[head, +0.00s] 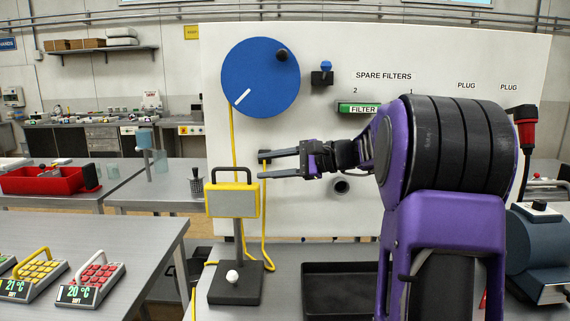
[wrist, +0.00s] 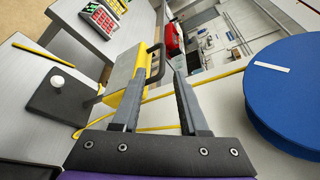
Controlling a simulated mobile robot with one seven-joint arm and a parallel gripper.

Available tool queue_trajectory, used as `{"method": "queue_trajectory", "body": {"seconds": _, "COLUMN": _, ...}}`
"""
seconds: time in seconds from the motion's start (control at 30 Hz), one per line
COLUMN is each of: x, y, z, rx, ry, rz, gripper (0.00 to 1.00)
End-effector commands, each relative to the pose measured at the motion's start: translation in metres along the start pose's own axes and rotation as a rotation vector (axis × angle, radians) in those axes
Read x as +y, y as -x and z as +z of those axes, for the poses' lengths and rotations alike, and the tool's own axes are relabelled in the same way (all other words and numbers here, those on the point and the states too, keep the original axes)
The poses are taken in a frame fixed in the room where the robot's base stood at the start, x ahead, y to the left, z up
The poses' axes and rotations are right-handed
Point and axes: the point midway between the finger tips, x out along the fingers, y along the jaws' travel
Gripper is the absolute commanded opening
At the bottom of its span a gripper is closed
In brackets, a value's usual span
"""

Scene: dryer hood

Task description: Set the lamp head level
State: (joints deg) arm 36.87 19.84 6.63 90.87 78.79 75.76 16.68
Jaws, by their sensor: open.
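The lamp head (head: 232,200) is a yellow box with a pale front and a dark handle (head: 231,174) on top. It stands on a grey post over a dark base (head: 236,284) with a white knob (head: 232,276). In the head view it looks close to level. My gripper (head: 262,164) is open and empty, just right of the lamp head at about handle height. In the wrist view my gripper (wrist: 155,62) has its fingers apart, with the lamp head (wrist: 121,75) and handle (wrist: 155,64) beyond the tips. I cannot tell whether a finger touches the lamp.
A white panel (head: 330,60) behind carries a large blue dial (head: 261,78), a small blue-topped knob (head: 323,72) and a green filter (head: 362,109). A yellow cable (head: 233,140) hangs near the lamp. A black tray (head: 340,290) lies right of the base.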

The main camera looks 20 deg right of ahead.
Motion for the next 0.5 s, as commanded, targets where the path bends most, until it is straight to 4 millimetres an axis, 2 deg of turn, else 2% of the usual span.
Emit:
{"method": "queue_trajectory", "body": {"seconds": 0.1, "x": -0.001, "y": 0.023, "z": 0.002, "rx": -0.002, "ry": 0.001, "rz": -0.002, "gripper": 0.43}}
{"method": "queue_trajectory", "body": {"seconds": 0.2, "x": -0.001, "y": 0.035, "z": 0.003, "rx": -0.005, "ry": 0.002, "rz": 0.000, "gripper": 0.43}}
{"method": "queue_trajectory", "body": {"seconds": 0.5, "x": 0.000, "y": 0.044, "z": 0.005, "rx": -0.009, "ry": 0.003, "rz": 0.001, "gripper": 0.43}}
